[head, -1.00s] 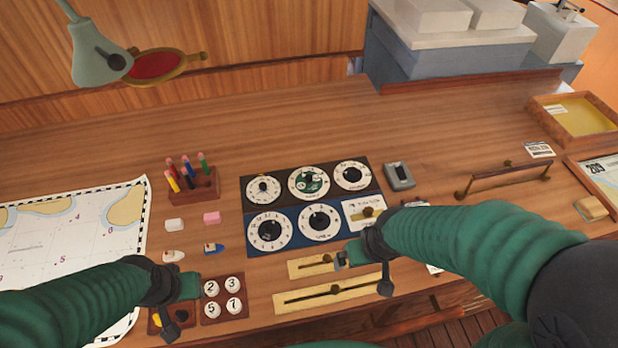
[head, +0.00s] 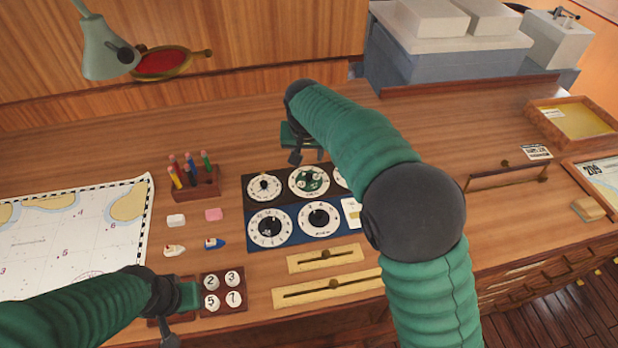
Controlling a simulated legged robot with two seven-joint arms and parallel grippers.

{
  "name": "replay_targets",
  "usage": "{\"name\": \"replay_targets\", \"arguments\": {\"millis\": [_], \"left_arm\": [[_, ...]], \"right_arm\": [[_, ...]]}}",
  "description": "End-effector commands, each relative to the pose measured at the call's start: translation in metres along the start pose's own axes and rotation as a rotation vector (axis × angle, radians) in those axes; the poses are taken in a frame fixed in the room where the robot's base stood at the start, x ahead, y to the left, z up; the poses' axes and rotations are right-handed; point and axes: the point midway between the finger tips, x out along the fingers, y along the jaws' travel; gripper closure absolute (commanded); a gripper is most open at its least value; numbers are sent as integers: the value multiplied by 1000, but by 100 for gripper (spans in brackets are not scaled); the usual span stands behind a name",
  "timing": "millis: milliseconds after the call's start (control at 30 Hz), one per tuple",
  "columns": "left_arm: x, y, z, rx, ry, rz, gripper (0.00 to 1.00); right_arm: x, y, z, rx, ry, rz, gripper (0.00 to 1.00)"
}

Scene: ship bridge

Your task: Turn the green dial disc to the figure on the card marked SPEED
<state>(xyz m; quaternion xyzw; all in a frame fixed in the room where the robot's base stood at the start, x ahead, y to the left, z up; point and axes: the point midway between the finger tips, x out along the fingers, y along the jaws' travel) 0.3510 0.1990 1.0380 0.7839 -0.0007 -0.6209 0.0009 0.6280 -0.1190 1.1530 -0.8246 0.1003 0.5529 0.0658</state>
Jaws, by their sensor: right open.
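The green dial disc (head: 316,187) is the green centre of the middle dial in the back row of a dial panel (head: 284,205). It has a white ring and a dark knob; its figures are too small to read. My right gripper (head: 308,155) is open and empty, just behind and above this dial, fingers pointing down. My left gripper (head: 186,310) is low at the left, beside a tray of numbered discs (head: 222,291); its fingers do not show clearly. A small white card (head: 537,152) lies at the right; I cannot read SPEED on it.
My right arm hides the panel's right side. Two brass slider plates (head: 325,258) lie in front. A pencil block (head: 196,183), erasers and small boats are left of the panel. A rail handle (head: 505,177) stands at the right.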

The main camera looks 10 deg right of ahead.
Motion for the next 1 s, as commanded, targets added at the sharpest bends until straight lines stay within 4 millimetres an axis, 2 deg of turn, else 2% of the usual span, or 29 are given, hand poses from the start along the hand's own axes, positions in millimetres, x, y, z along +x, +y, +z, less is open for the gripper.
{"name": "replay_targets", "arguments": {"millis": [167,600,700,833,1000], "left_arm": [[-4,0,-1,0,0,0,64],[-23,0,-6,0,0,0,64],[-26,0,-6,0,0,0,64],[-28,0,-7,0,0,0,64],[-27,0,-6,0,0,0,64]], "right_arm": [[19,0,-2,3,-2,4,57],[129,0,-2,3,1,2,57],[148,0,-2,2,2,1,57],[162,0,-3,3,3,1,57],[167,0,-2,2,5,0,57]]}}
